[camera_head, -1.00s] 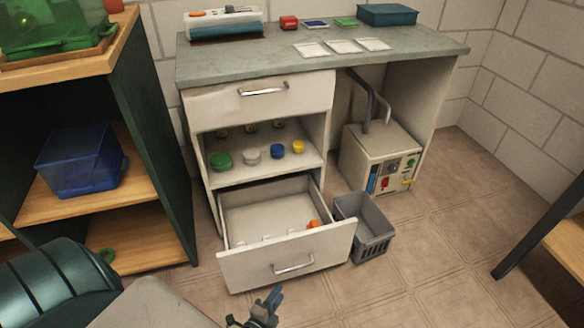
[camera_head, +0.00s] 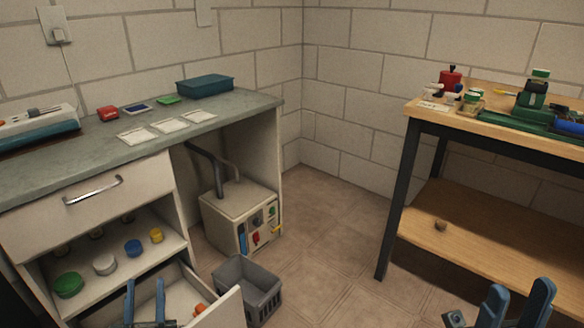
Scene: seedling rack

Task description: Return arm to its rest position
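My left gripper (camera_head: 145,286) is at the bottom left of the head view, in front of or over the open lower drawer (camera_head: 227,310). Its two blue fingers stand apart with nothing seen between them. My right gripper (camera_head: 519,289) is at the bottom right edge, below the wooden table's lower shelf in the picture. Its blue fingers are apart and look empty. The arms behind both grippers are mostly out of frame. An orange item (camera_head: 199,309) lies in the drawer.
The grey-topped desk (camera_head: 245,101) has a shelf of coloured jars (camera_head: 133,248). A grey basket (camera_head: 262,291) and a boxy machine (camera_head: 235,215) stand beside the drawer. A wooden table (camera_head: 430,112) is at the right. Floor (camera_head: 335,245) between them is clear.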

